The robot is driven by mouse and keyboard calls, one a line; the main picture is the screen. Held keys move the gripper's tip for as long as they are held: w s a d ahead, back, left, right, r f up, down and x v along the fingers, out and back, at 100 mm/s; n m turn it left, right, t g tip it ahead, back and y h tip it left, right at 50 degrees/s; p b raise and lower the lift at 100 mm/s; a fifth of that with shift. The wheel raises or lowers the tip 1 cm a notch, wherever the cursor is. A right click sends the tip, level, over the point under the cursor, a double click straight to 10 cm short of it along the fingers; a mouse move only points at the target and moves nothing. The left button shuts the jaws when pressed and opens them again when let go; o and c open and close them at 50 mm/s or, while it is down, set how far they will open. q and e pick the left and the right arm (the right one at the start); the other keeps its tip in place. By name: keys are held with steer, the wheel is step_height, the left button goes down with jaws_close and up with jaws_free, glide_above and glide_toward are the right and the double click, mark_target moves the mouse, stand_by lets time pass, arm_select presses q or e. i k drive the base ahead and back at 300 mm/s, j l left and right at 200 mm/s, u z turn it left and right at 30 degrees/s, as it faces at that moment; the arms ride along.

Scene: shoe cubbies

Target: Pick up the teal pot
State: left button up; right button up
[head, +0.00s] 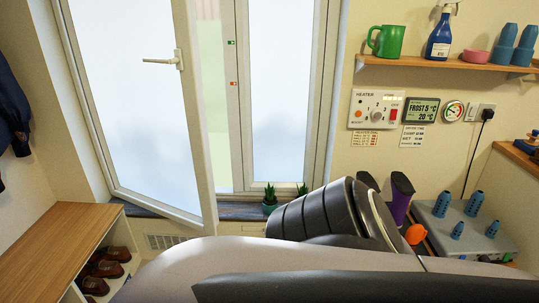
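A small teal pot (269,209) with a spiky green plant in it stands upright on the dark window sill, below the window. Its right side is close to the dark ribbed part of my arm, which covers the sill farther right. A second spiky plant (302,189) shows just to the right; its pot is mostly hidden behind my arm. One of my arms crosses the bottom of the view. Neither gripper shows, so I cannot see where they are relative to the pot.
The window sash (135,100) stands swung open into the room, its lower corner left of the pot. A wooden-topped shoe cubby (62,235) is at left. A shelf (440,67) with a green mug is at upper right. A grey dryer box with blue pegs (470,225) is at right.

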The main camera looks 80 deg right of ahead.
mark_target(268, 210)
steer(key=z, duration=2.65)
steer(key=i+z, duration=0.25)
steer(key=z, duration=0.2)
steer(key=i+j+z, duration=0.2)
steer(key=z, duration=0.25)
steer(key=i+j+z, duration=0.1)
steer(key=i+j, duration=0.3)
steer(key=i+j+z, duration=0.1)
steer(key=i+j, duration=0.3)
steer(key=j, duration=0.15)
